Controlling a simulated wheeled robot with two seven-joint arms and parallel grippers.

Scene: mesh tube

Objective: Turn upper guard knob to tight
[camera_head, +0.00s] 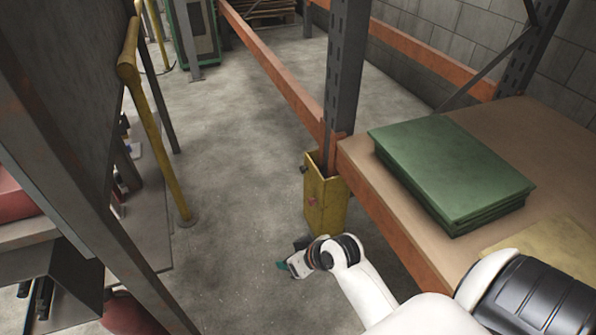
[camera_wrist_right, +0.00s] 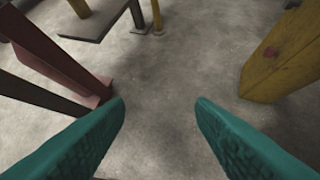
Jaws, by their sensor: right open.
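The yellow guard (camera_head: 325,212) wraps the foot of the grey rack upright. A small dark reddish knob (camera_head: 304,169) sticks out near its top left edge. A red knob (camera_head: 312,202) sits lower on its face. My right gripper (camera_head: 284,266) is low, in front of and to the left of the guard, apart from it. In the right wrist view its teal fingers (camera_wrist_right: 160,112) are wide apart with only floor between them. The guard (camera_wrist_right: 285,65) is at the right there, with one red knob (camera_wrist_right: 271,52); I cannot tell which. My left gripper is out of view.
The rack's wooden shelf (camera_head: 375,170) with an orange beam and a stack of green sheets (camera_head: 450,170) stands at the right. A yellow railing (camera_head: 158,130) and a grey post (camera_head: 70,170) stand at the left. The floor (camera_head: 235,150) between is clear.

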